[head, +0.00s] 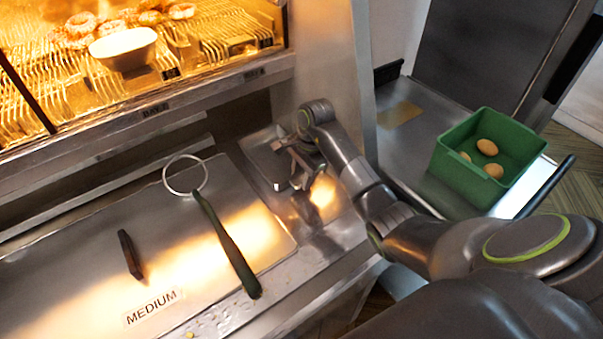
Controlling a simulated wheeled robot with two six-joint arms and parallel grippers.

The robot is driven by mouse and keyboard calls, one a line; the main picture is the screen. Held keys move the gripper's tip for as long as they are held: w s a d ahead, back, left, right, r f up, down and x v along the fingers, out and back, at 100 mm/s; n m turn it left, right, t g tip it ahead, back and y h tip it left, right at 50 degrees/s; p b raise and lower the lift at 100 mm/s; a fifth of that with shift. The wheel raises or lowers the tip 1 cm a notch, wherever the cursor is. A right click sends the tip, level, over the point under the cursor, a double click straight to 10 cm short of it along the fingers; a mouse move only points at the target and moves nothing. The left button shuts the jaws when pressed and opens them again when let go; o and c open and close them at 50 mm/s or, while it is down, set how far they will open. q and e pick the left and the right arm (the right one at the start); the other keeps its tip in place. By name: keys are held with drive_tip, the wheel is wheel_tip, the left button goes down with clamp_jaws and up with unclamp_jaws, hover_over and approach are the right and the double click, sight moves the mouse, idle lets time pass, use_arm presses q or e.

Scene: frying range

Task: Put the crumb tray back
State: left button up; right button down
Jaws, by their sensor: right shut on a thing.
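My right gripper (297,168) is over the right end of the steel counter, with its arm coming in from the right. It is shut on a flat grey metal piece that looks like the crumb tray (266,164). The tray lies close over a shiny steel surface, left of the gripper. The gripper and wrist hide part of it, and I cannot tell whether it touches the surface below. My left gripper is not in view.
A steel lid (90,262) marked MEDIUM has a dark handle (130,255). A ring-ended skimmer with a green handle (228,245) lies across it. A green crate (459,179) with brown eggs stands at right. A lit food display (215,62) borders the back.

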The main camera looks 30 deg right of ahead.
drive_tip(key=shift+f, duration=0.2)
drive_tip(key=c, duration=1)
unclamp_jaws()
drive_tip(key=shift+r, duration=0.1)
drive_tip(key=shift+o, duration=0.2)
drive_tip(key=shift+r, duration=0.2)
drive_tip(key=r, duration=0.1)
drive_tip(key=r+b, duration=0.1)
drive_tip(key=r, duration=0.3)
drive_tip(key=shift+d, duration=0.4)
wheel_tip(320, 180, up, 7)
drive_tip(key=d+p, duration=0.1)
drive_tip(key=p, duration=0.5)
drive_tip(key=shift+s+f+p, duration=0.2)
drive_tip(key=shift+s+p, duration=0.1)
drive_tip(key=shift+p, duration=0.05)
